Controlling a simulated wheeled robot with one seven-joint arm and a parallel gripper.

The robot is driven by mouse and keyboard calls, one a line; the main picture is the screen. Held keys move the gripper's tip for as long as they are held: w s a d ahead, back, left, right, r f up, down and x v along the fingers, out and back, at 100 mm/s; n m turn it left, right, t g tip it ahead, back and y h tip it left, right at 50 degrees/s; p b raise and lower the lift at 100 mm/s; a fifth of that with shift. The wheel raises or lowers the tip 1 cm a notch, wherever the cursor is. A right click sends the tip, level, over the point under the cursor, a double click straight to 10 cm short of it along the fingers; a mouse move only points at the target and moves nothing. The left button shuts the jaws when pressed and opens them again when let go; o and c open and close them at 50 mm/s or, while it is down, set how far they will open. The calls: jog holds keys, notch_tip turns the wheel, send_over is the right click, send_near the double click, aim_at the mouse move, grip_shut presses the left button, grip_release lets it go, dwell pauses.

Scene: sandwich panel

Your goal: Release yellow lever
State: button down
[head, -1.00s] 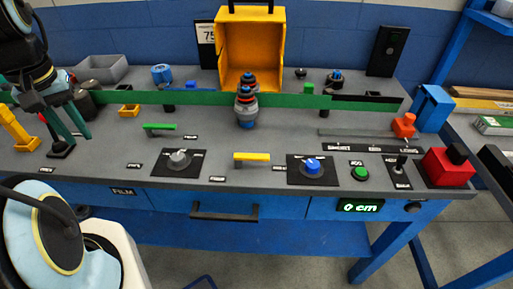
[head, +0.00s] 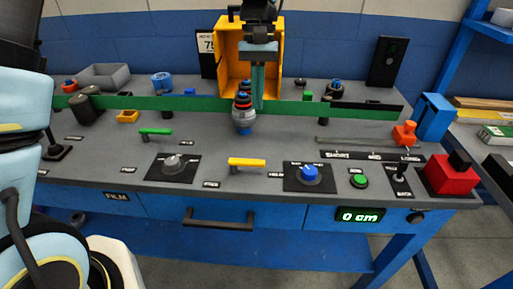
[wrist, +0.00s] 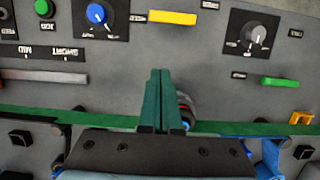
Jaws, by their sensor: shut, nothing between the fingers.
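The yellow lever (head: 247,162) is a short bar on the front part of the grey panel, between two black dial plates. In the wrist view the yellow lever (wrist: 172,17) is at the top, beyond the fingertips and apart from them. My gripper (head: 258,106) points down over the middle of the panel, behind the lever and beside the blue, red and black knob stack (head: 243,112). In the wrist view my gripper (wrist: 159,72) has its two green fingers together with nothing between them. The lower part of the knob stack is partly hidden by the fingers there.
A long green strip (head: 350,109) crosses the panel. A green lever (head: 156,132), grey dial (head: 172,163), blue dial (head: 309,173) and green button (head: 359,181) surround the yellow lever. A red block (head: 450,175) stands at the right. A yellow box (head: 226,65) stands behind my gripper.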

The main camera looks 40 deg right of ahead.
dwell(0.3)
jog(key=p+x, duration=0.2)
jog(key=x, duration=0.7)
jog(key=shift+s+a+f, duration=0.1)
jog(key=shift+a+f, duration=0.05)
jog(key=shift+f, duration=0.25)
jog(key=shift+s+a+r+p, duration=0.1)
jog(key=shift+s+a+p, duration=0.7)
jog(key=shift+s, duration=0.15)
jog(key=shift+s+a, duration=0.4)
jog(key=shift+s, duration=0.2)
